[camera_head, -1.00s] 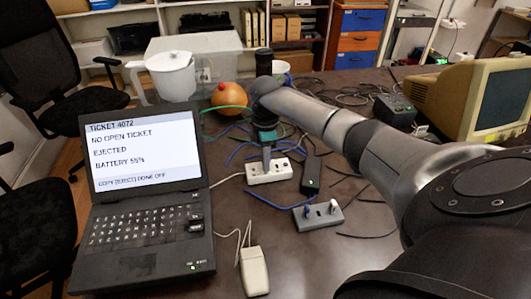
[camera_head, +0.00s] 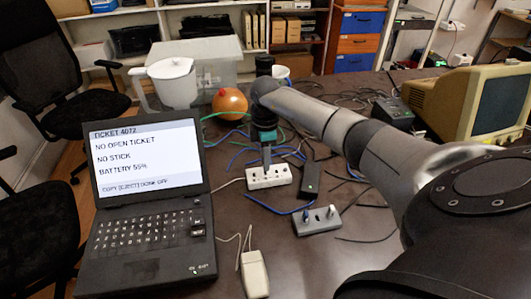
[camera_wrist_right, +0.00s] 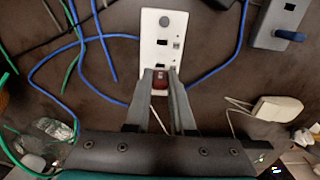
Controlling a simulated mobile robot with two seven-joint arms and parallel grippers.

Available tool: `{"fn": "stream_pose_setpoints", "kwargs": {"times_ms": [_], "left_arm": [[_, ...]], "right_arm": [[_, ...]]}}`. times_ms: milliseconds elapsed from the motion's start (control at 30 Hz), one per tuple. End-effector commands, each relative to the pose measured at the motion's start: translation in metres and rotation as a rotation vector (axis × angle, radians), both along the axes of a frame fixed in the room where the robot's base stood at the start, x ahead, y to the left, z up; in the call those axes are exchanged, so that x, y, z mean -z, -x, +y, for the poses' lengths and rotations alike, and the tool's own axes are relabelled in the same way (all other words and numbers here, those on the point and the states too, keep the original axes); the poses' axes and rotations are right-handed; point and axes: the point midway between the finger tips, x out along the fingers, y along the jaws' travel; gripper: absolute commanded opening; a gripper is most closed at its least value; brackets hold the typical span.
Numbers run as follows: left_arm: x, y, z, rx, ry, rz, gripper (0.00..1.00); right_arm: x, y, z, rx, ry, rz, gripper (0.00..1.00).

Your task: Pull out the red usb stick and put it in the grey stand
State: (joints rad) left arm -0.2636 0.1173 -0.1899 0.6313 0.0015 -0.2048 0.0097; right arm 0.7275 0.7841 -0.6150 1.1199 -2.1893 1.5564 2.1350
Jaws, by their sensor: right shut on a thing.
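My right gripper (camera_head: 267,164) points down over the white hub (camera_head: 268,178). In the right wrist view its fingers (camera_wrist_right: 160,85) are shut on the red usb stick (camera_wrist_right: 159,78), which shows between the tips over the near end of the hub (camera_wrist_right: 160,28). The gap between stick and hub cannot be judged. In the head view the stick is hidden. The grey stand (camera_head: 318,226) lies to the right and nearer, with small upright pieces on it; it also shows in the wrist view (camera_wrist_right: 268,42) with a blue stick (camera_wrist_right: 289,35). My left gripper is not in view.
A laptop (camera_head: 150,215) stands at left; its screen reads "NO STICK". A pale mouse (camera_head: 254,274) lies in front. A black adapter (camera_head: 310,180) and blue cables (camera_head: 272,208) lie around hub and stand. A monitor (camera_head: 480,105) stands at right.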

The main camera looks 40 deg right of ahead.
Motion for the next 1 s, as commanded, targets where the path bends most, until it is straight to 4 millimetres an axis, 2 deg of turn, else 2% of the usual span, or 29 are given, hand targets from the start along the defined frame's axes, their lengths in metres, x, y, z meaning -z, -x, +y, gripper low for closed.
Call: {"fn": "stream_pose_setpoints", "kwargs": {"times_ms": [800, 1000], "left_arm": [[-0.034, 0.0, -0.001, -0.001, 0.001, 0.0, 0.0], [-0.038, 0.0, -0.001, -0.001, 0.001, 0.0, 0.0]], "right_arm": [[-0.035, 0.0, 0.0, 0.0, 0.0, -0.001, 0.0], [-0.038, 0.0, 0.0, 0.0, 0.0, -0.001, 0.0]]}}
